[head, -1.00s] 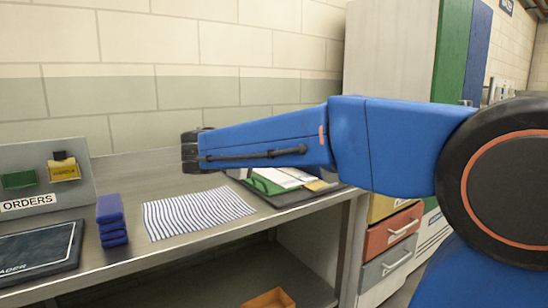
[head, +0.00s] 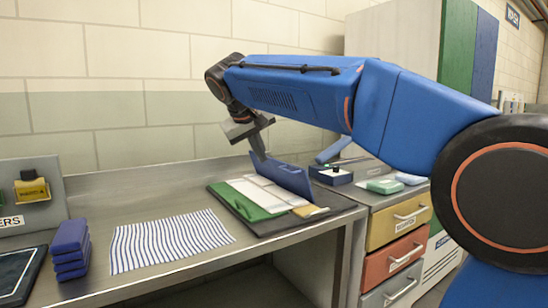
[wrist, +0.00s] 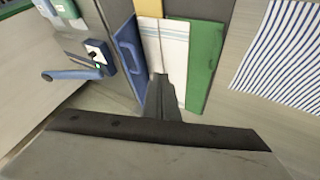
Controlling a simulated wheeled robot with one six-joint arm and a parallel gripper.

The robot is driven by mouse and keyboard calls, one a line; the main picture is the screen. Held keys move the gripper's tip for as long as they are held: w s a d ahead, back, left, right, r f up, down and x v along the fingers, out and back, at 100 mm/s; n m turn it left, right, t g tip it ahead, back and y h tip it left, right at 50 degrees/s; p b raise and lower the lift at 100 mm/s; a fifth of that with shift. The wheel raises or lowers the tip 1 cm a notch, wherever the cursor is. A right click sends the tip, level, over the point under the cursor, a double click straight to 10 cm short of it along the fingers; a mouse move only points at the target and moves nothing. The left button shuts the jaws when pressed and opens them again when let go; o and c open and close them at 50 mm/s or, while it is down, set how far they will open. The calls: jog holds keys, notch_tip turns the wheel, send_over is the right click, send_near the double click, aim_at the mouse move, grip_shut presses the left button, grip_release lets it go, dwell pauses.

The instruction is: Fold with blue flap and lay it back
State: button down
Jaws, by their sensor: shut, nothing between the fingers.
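A folding board lies on a dark mat on the bench, with a green flap (head: 242,203), a white cloth with faint stripes (head: 262,191) across its middle, and a yellow flap (head: 310,211) at the front. The blue flap (head: 284,178) stands tilted up at the board's right side; it also shows in the wrist view (wrist: 128,55). My gripper (head: 262,158) is shut and empty, its tip close to the blue flap's top edge in the head view. In the wrist view my gripper (wrist: 160,80) is over the cloth beside the flap. I cannot tell whether they touch.
A striped cloth (head: 170,240) lies flat left of the board, beside a stack of blue folded cloths (head: 70,250). A dark blue box with a blue-handled tool (head: 333,176) stands right of the board. The bench behind the striped cloth is clear.

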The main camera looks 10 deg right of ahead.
jog(key=w+d+f, duration=0.5)
jog(key=d+f, duration=0.1)
jog(key=shift+w+d, duration=0.3)
jog(key=shift+d, duration=0.1)
jog(key=shift+d+r, duration=0.1)
jog(key=shift+r, duration=0.05)
